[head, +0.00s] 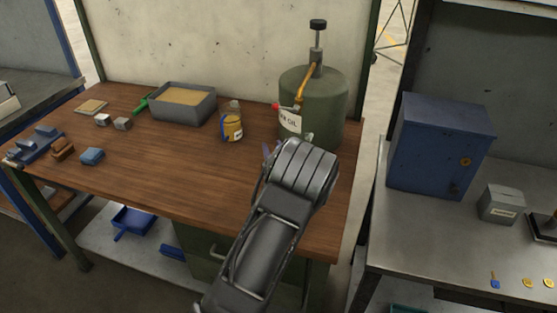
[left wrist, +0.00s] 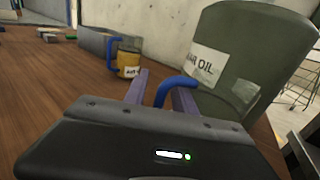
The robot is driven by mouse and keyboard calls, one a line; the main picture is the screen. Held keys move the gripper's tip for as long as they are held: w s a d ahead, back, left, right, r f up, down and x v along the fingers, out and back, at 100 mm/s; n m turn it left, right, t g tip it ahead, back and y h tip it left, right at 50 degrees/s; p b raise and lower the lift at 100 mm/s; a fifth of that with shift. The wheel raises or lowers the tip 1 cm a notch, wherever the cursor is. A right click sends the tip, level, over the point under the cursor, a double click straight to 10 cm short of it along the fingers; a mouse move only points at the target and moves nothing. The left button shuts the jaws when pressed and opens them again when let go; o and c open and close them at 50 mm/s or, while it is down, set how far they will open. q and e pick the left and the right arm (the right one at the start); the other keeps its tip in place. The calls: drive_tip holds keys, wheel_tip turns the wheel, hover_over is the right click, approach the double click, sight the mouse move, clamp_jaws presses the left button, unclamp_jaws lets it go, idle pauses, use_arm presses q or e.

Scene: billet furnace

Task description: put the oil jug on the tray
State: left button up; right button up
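A blue curved handle (left wrist: 172,86) stands between the fingers of my left gripper (left wrist: 161,90) in the left wrist view. It seems to belong to a clear jug with a pale label (left wrist: 245,90) in front of the green gear oil drum (head: 318,100). In the head view my left gripper (head: 270,153) is beside the drum's foot and mostly hides this jug. The fingers are apart around the handle, with a visible gap. Another jug with amber content (head: 232,126) and a blue handle stands left of the gripper. I cannot tell which tray is meant. My right gripper is out of view.
A grey bin of sand-coloured material (head: 183,104) stands at the back of the wooden bench (head: 160,170). Small blocks lie at its left. On the right metal bench are a blue cabinet (head: 440,148), a grey box (head: 500,205) and a dark tray-like item (head: 543,228). The bench middle is clear.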

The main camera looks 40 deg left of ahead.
use_arm(q)
drive_tip(key=b+v, duration=0.2)
drive_tip(key=v, duration=1)
drive_tip(key=shift+b, duration=0.35)
